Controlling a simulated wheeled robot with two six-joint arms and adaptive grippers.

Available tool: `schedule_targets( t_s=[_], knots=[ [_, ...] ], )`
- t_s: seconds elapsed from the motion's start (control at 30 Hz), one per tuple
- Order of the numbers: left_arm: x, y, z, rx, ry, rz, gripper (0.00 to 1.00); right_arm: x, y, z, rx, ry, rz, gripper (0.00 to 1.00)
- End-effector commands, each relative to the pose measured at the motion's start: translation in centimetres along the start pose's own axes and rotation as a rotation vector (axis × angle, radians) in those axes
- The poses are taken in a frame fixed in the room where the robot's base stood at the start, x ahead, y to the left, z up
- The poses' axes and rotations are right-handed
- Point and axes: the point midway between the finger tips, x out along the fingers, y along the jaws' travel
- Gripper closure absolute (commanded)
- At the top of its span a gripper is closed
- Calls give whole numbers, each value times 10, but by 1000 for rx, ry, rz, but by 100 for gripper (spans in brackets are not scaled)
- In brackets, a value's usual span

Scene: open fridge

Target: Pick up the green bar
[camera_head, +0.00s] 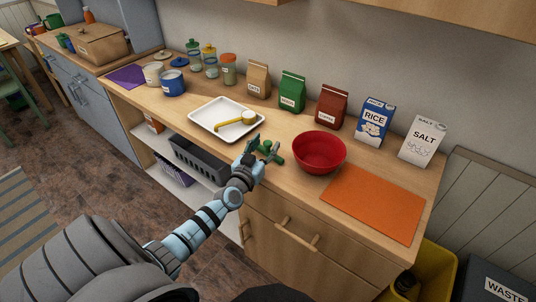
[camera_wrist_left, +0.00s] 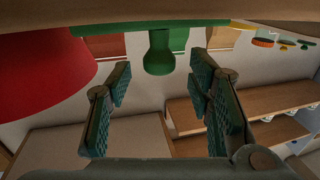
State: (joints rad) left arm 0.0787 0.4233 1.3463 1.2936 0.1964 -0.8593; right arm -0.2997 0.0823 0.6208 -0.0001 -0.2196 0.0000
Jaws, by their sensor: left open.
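The green bar (camera_head: 274,155) lies on the wooden counter between the white tray and the red bowl, partly hidden behind my left gripper (camera_head: 257,152). In the left wrist view a green piece with a rounded end (camera_wrist_left: 159,55) shows ahead, between the two fingers. My left gripper (camera_wrist_left: 160,110) is open in that view, with free space between its pads. Whether the fingers touch the bar cannot be told. My right gripper is not in view.
The red bowl (camera_head: 319,153) stands close on the right. A white tray (camera_head: 205,118) with a yellow utensil (camera_head: 236,122) lies to the left. An orange mat (camera_head: 374,203) covers the right front. Bags and cartons line the wall.

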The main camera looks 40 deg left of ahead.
Motion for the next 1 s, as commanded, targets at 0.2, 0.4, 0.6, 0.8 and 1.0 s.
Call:
schedule_targets(
  t_s=[0.2, 0.4, 0.6, 0.8, 1.0],
  knots=[
    [20, 0, 3, 0, -2, 1, 53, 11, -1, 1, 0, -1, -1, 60],
    [19, 0, 2, 0, -2, 1, 66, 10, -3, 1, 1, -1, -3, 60],
    [19, 0, 2, 0, -2, 1, 98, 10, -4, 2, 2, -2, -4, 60],
    [19, 0, 2, -1, -2, 1, 100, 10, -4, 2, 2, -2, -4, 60],
    [19, 1, -5, -1, -2, 1, 100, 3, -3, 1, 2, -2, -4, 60]
  ],
)
